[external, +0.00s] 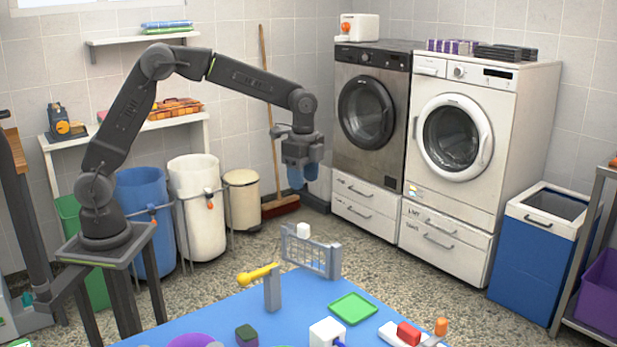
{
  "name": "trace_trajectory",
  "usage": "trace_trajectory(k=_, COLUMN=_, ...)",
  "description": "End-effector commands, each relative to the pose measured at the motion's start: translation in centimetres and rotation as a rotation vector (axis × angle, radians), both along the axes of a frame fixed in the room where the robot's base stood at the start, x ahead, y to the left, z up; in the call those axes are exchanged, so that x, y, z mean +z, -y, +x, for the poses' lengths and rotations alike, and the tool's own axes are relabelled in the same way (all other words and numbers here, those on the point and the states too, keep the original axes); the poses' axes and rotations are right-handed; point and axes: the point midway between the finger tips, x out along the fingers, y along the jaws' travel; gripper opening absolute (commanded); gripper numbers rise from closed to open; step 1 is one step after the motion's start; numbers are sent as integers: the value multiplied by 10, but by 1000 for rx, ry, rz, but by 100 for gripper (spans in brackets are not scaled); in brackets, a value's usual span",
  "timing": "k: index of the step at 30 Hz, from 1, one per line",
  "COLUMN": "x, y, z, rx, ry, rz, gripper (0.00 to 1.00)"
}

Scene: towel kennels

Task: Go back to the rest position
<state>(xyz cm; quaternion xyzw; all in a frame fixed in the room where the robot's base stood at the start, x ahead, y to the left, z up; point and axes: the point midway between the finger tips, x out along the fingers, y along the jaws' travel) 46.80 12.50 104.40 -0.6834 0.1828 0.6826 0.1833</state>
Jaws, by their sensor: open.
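My gripper (303,175) hangs in the air above the far end of the blue table (215,312), pointing down with blue fingers. It is open, and I see nothing held in it. My arm reaches from its stand at the left, up and over to the right. Below the gripper a small grey gate-like rack (312,252) stands at the table's far edge, with a white block (303,230) at its top. A gap of air shows between the gripper and the rack.
On the table are a yellow piece (258,274) on a grey post, a green tray (353,309), a white cube (327,333), a red block (408,333) and an orange cylinder (441,326). Bins, two washers and a blue hamper (537,260) stand behind.

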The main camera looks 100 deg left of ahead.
Motion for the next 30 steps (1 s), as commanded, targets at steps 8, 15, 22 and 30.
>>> trace_trajectory(k=8, x=1, y=0, z=0, rx=0, ry=0, rz=0, gripper=49)
trace_trajectory(k=15, x=36, y=32, z=-24, rx=57, ry=62, rz=17, gripper=49)
trace_trajectory(k=22, x=86, y=92, z=-92, rx=195, ry=196, rz=23, gripper=49)
trace_trajectory(k=30, x=102, y=145, z=-186, rx=359, ry=354, rz=-29, gripper=49)
